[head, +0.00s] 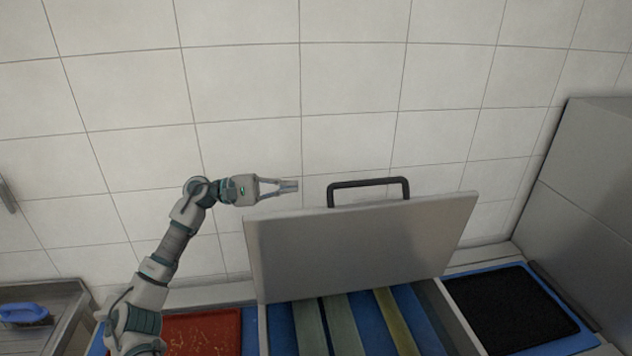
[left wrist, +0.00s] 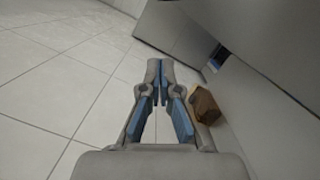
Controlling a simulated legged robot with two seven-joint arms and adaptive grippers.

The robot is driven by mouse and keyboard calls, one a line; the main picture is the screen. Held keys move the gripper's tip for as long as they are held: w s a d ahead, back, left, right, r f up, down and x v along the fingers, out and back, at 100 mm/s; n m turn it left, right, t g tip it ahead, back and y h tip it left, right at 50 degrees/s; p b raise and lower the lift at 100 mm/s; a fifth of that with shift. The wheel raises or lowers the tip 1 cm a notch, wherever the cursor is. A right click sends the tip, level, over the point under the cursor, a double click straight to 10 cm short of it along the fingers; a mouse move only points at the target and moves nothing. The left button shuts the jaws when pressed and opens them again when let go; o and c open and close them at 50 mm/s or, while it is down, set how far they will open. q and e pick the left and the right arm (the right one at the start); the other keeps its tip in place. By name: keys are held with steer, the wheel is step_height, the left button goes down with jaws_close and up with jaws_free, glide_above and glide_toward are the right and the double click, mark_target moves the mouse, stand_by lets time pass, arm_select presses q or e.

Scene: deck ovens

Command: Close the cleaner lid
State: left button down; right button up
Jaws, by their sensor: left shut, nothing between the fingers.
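The cleaner lid (head: 360,245) is a flat grey metal panel standing raised and tilted in the head view. A dark bar handle (head: 368,184) sits on its top edge. Below the lid is the open cleaner bay with blue, green and yellow strips (head: 345,325). My left gripper (head: 289,186) is shut and empty, above the lid's top left corner and left of the handle, with a gap between them. The left wrist view shows its fingers (left wrist: 160,70) together at the tips with nothing between them. My right gripper is not in view.
A red panel (head: 200,332) lies left of the bay, partly behind my left arm. A black panel (head: 515,308) lies to the right, beside a tall metal cabinet (head: 585,200). A blue brush (head: 24,314) sits on a metal counter at far left. A tiled wall stands behind.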

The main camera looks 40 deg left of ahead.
arm_select(q)
steer(key=w+d+r+p, duration=0.1)
steer(key=d+r+p, duration=0.1)
steer(key=d, duration=0.5)
steer(key=shift+w+d+r+p, duration=0.15)
steer(key=shift+w+d+p, duration=0.15)
steer(key=shift+p, duration=0.45)
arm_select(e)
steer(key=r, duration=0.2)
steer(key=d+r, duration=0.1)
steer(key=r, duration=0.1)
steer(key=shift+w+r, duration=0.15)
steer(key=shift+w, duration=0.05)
arm_select(q)
steer(key=shift+w, duration=0.1)
